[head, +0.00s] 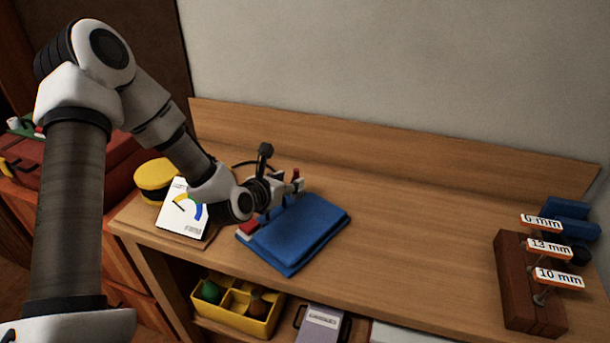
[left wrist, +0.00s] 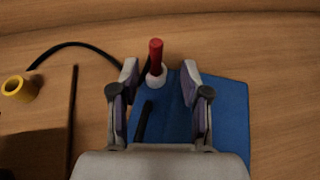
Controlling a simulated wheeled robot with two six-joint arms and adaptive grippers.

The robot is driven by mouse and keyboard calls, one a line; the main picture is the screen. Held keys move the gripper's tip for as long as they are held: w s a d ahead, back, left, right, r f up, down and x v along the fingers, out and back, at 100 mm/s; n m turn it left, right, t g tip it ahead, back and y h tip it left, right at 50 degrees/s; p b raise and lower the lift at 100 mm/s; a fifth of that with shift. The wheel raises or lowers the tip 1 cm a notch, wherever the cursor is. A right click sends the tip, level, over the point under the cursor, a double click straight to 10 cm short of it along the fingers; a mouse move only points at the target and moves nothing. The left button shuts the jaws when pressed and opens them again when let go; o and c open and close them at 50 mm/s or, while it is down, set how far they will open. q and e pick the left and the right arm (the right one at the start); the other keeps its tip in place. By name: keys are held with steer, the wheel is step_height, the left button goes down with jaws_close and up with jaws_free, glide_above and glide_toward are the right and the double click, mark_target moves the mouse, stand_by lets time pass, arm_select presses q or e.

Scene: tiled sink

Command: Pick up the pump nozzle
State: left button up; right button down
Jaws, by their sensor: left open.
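A red-tipped piece with a white collar, which looks like the pump nozzle, stands at the edge of a blue folded cloth or pad (head: 318,228). In the left wrist view the red nozzle (left wrist: 156,52) shows between and just beyond my fingertips, with a visible gap on either side. My left gripper (head: 288,188) is open and low over the pad; its two fingers also show in the left wrist view (left wrist: 160,80). In the head view the gripper partly hides the nozzle. My right gripper is not in view.
The place is a wooden bench (head: 420,240) with a back board. A gauge card (head: 184,212) and a yellow round thing (head: 154,174) lie left. A dark cable (left wrist: 75,44) curves near the gripper. A labelled block (head: 520,285) stands right. The middle bench is clear.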

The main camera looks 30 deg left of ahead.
mark_target(295, 176)
arm_select(q)
steer(key=shift+w, duration=0.2)
steer(key=shift+w+a+p, duration=0.1)
steer(key=shift+w+p, duration=0.15)
steer(key=shift+p, duration=0.05)
steer(key=p+x, duration=0.1)
steer(key=x, duration=0.4)
steer(key=shift+a+f, duration=0.15)
steer(key=shift+f, duration=0.1)
steer(key=shift+s+r, duration=0.15)
steer(key=shift+s, duration=0.05)
steer(key=shift+c, duration=0.9)
jaws_close()
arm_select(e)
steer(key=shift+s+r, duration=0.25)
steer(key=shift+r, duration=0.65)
